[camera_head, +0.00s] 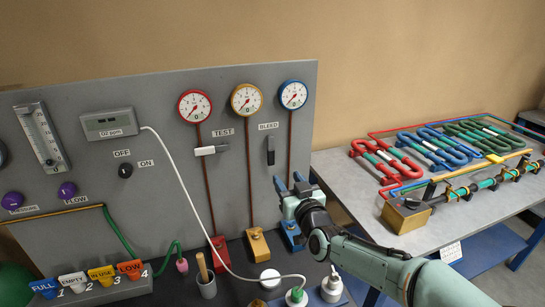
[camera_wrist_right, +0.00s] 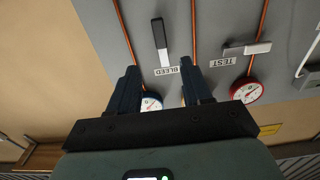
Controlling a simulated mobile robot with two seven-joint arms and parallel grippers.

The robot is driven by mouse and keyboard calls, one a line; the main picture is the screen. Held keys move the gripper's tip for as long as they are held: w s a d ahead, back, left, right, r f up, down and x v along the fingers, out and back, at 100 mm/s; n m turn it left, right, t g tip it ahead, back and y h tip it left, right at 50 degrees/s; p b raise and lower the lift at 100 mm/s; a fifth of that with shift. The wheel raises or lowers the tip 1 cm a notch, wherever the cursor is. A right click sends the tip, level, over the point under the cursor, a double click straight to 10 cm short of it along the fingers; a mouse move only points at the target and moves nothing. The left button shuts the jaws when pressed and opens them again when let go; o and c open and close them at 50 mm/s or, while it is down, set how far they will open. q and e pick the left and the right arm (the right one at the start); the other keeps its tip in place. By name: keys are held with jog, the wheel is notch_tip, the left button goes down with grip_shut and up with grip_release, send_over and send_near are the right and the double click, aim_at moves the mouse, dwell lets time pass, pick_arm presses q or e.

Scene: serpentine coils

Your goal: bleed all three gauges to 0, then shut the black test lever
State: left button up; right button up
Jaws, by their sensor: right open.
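The red gauge (camera_head: 195,106), yellow gauge (camera_head: 247,100) and blue gauge (camera_head: 292,95) sit in a row atop the grey panel. Their needles are too small to read surely. Below the TEST label, the test lever (camera_head: 208,150) lies horizontal and looks pale, not black. The black bleed lever (camera_head: 271,150) stands upright under the BLEED label; it also shows in the right wrist view (camera_wrist_right: 159,38). My right gripper (camera_head: 288,181) is open and empty below the blue gauge, its fingers pointing at the panel, near the blue block (camera_head: 291,238). My left gripper is not in view.
Red block (camera_head: 219,250) and yellow block (camera_head: 258,243) stand at the pipes' feet. A white cable (camera_head: 180,170) crosses the panel's front. A cup with a wooden handle (camera_head: 205,285) stands on the bench. A table with coloured coils (camera_head: 440,240) is at right.

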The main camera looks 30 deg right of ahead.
aim_at(272, 156)
jog(key=p+x, duration=0.3)
jog(key=x, duration=0.7)
jog(key=shift+w, duration=0.1)
jog(key=shift+w+d, duration=0.1)
jog(key=shift+w, duration=0.6)
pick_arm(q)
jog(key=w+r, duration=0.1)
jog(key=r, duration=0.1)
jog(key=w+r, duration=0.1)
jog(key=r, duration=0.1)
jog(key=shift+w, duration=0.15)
pick_arm(e)
grip_shut()
